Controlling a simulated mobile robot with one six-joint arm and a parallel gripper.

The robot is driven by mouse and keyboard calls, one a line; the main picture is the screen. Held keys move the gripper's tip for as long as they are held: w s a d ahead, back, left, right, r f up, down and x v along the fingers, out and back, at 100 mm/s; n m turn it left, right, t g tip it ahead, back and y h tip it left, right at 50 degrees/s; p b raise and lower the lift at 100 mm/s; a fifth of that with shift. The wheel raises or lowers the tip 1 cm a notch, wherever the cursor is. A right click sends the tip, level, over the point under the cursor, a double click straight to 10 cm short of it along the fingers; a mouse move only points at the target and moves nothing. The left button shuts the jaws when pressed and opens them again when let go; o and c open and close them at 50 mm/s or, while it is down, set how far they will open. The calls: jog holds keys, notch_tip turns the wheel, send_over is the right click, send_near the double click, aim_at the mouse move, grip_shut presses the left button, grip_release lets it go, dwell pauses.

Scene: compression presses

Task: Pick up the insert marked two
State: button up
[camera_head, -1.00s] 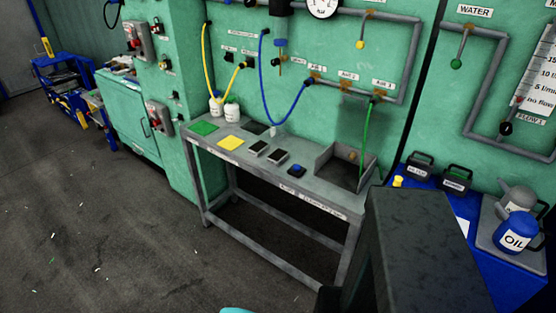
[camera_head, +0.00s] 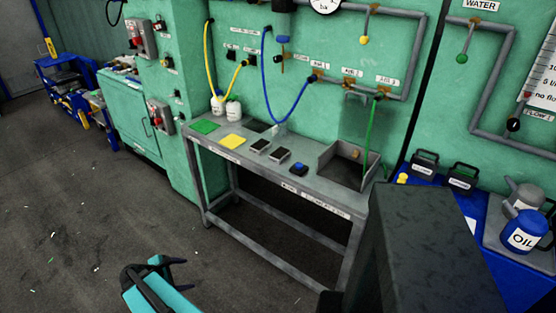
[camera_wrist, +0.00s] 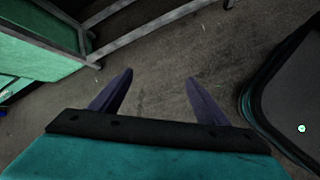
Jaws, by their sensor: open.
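Several small dark blocks lie on the grey bench (camera_head: 326,187): a left black block (camera_head: 259,146), a middle black block (camera_head: 279,154), and one with a blue top (camera_head: 299,169). Their markings are too small to read, so I cannot tell which insert is marked two. My gripper (camera_head: 188,275) is low in front of the bench, over the floor and well apart from the blocks. In the wrist view my gripper (camera_wrist: 160,80) has its two dark fingers spread, with only bare floor between them.
Green (camera_head: 205,127) and yellow (camera_head: 232,143) pads lie at the bench's left, near white bottles (camera_head: 233,110). An open grey tray (camera_head: 343,170) sits at its right end. A blue surface at right holds an oil can (camera_head: 524,232). The floor at left is largely clear.

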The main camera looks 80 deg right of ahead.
jog(key=s+d+r+n+h, duration=0.1)
jog(key=s+d+r, duration=0.15)
jog(key=d, duration=0.35)
jog(key=s+d+r+h, duration=0.1)
jog(key=d+r, duration=0.2)
jog(key=d, duration=0.3)
jog(key=n+g+h+b, duration=0.3)
jog(key=n+g+h, duration=0.2)
send_near(273, 159)
jog(key=a, duration=0.1)
jog(key=shift+w+a+r, duration=0.15)
jog(key=shift+a+r, duration=0.05)
jog(key=shift+d, duration=0.1)
jog(key=shift+p+x, duration=0.8)
jog(key=shift+x, duration=3.45)
jog(key=shift+w, duration=0.1)
jog(key=shift+d, duration=0.1)
